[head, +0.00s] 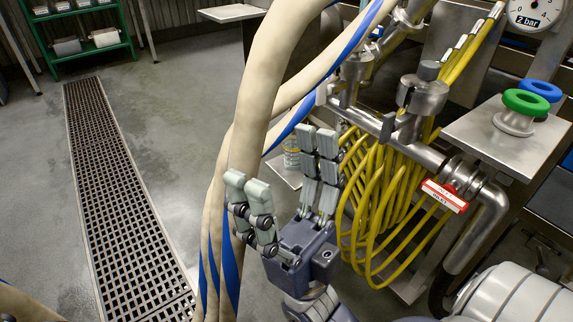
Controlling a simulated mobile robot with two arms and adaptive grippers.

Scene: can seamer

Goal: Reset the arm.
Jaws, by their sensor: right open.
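My right gripper (277,163) is in the lower middle of the head view, its fingers pointing up and spread apart. It is open, and I see nothing held between the fingers. Thick beige hoses with blue stripes (255,95) pass close by the fingers; I cannot tell whether they touch. My right arm comes in from the lower right. My left gripper is not in view.
Looped yellow tubes (385,190) hang just right of the gripper, below steel pipework (418,92). A red-and-white tag (444,195) hangs on the pipe. A floor grate (115,200) and open floor lie left.

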